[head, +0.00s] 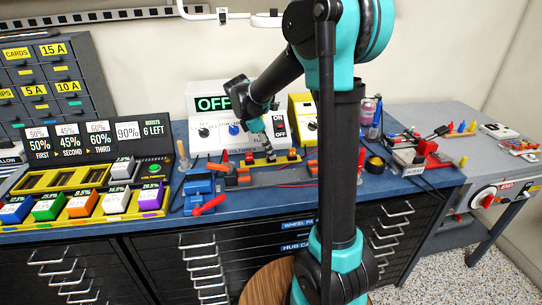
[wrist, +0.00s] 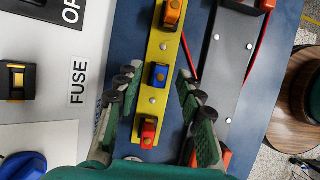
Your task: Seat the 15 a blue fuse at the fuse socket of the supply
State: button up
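The blue fuse (wrist: 159,74) stands in the middle of a yellow strip, between an orange fuse (wrist: 172,14) and a red fuse (wrist: 148,132). My gripper (wrist: 157,88) is open and empty, its fingers on either side of the strip around the blue fuse, with gaps to both sides. In the head view my gripper (head: 268,155) points down over the yellow strip (head: 255,161), in front of the supply. The white supply (head: 204,148) shows OFF. A black, orange-edged socket (wrist: 15,80) sits beside its FUSE label; I cannot tell whether it is empty.
A dark grey plate (wrist: 226,65) with screws lies right of the strip. A blue vise (head: 199,187) with a red handle stands left on the blue bench. Coloured blocks in a yellow-edged tray (head: 84,184) stand further left. A yellow device (head: 303,118) stands right of the supply.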

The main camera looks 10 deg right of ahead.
jog(key=shift+f, duration=0.2)
grip_shut()
jog(key=shift+r, duration=0.1)
